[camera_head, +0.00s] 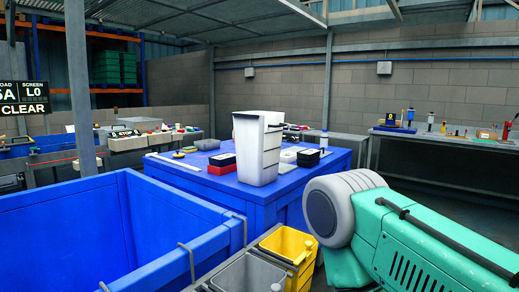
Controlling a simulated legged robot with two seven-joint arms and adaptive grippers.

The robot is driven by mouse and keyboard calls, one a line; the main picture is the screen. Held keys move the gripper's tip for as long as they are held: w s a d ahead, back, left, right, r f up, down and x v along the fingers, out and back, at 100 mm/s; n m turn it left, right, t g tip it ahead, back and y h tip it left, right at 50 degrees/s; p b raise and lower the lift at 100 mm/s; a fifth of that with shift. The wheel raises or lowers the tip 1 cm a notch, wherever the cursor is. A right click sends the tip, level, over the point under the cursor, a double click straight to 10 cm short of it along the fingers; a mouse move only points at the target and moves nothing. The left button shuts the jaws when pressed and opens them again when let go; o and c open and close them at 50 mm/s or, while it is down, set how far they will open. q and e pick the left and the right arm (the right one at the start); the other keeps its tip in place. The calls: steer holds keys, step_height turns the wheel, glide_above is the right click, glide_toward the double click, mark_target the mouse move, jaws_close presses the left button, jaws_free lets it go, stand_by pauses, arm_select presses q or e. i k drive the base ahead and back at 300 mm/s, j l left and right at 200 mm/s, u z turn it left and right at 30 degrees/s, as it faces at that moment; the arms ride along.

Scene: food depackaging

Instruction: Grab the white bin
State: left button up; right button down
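The white bin (257,150) is tall and narrow, with stepped side edges and a dark strip near its top left. It stands upright at the near part of a blue table (215,184), in the middle of the head view. Its base is close to the table's near edge. Its inside is hidden from this angle. Neither of my grippers can be seen in the head view, and no gripper shows touching the bin.
A large blue open container (70,225) fills the lower left. A yellow bin (291,245) and a grey bin (248,272) sit in front of the table. Small boxes, including a red and black one (222,164), stand near the white bin. A bench (455,141) runs along the right wall.

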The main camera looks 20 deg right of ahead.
mark_target(258, 135)
steer(key=i+l, duration=0.1)
steer(key=l, duration=0.3)
steer(key=i+l, duration=0.1)
steer(key=l, duration=0.3)
steer(key=i+l, duration=0.15)
steer(key=l, duration=0.25)
steer(key=i+l+z, duration=0.1)
steer(key=l, duration=0.3)
steer(key=i+l, duration=0.1)
steer(key=l, duration=0.3)
steer(key=i+l, duration=0.15)
steer(key=l, duration=0.25)
